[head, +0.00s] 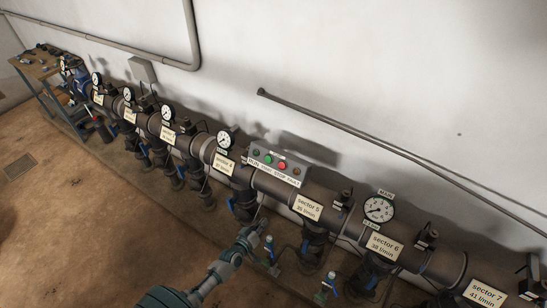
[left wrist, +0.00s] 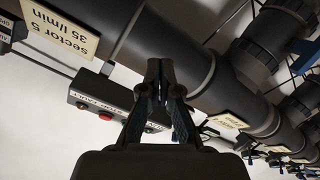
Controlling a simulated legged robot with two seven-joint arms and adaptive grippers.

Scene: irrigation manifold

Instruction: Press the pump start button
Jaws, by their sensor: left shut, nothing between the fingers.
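In the left wrist view my left gripper (left wrist: 160,70) is shut and empty. The box (left wrist: 95,92) appears upside down behind it, with the red button (left wrist: 107,115) showing. My right gripper is not in view.
The thick manifold pipe (head: 272,187) runs along the wall with gauges, sector plates and valves. The sector 5 plate (head: 308,207) is right of the box. Small blue-handled taps (head: 328,285) stand near my left arm. A workbench (head: 45,65) is far left; floor left is open.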

